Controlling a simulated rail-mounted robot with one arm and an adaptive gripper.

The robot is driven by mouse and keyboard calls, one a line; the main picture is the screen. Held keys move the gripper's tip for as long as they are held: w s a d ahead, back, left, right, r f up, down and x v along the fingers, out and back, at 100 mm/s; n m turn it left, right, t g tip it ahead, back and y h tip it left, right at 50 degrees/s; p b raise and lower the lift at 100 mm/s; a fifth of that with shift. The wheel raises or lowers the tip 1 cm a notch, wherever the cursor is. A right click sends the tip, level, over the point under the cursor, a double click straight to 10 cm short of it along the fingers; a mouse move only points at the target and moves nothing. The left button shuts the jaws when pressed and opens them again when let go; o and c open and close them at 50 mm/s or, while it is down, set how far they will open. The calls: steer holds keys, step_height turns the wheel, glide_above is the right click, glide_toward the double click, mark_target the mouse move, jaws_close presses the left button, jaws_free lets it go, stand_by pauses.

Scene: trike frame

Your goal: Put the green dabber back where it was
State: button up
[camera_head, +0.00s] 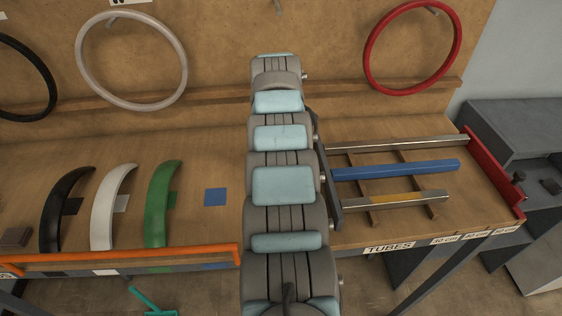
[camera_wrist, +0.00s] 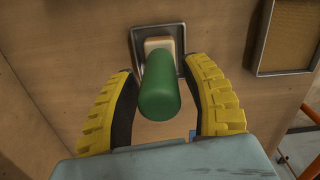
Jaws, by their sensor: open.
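The green dabber (camera_wrist: 160,88) shows in the wrist view as a green rounded handle with a cream block at its far end. That block sits within a small grey metal-rimmed tray (camera_wrist: 181,35) on a wooden surface. My gripper (camera_wrist: 158,66), with yellow ribbed fingers, is open, with one finger on each side of the green handle. Clear gaps show between the handle and both fingers. Whether the block touches the tray's bottom cannot be told. In the head view my arm fills the middle, and neither gripper nor dabber can be seen.
A second metal-rimmed tray (camera_wrist: 255,40) is at the right in the wrist view. In the head view, black (camera_head: 58,205), white (camera_head: 103,210) and green (camera_head: 156,208) fenders lie left of my arm. Tubes, one blue (camera_head: 400,170), lie right. A red ring (camera_head: 369,62) hangs behind.

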steer(key=r+p, duration=0.3)
steer(key=r, duration=0.1)
steer(key=r+p, duration=0.3)
steer(key=r, duration=0.2)
steer(key=shift+s+a, duration=0.1)
steer(key=shift+a, duration=0.1)
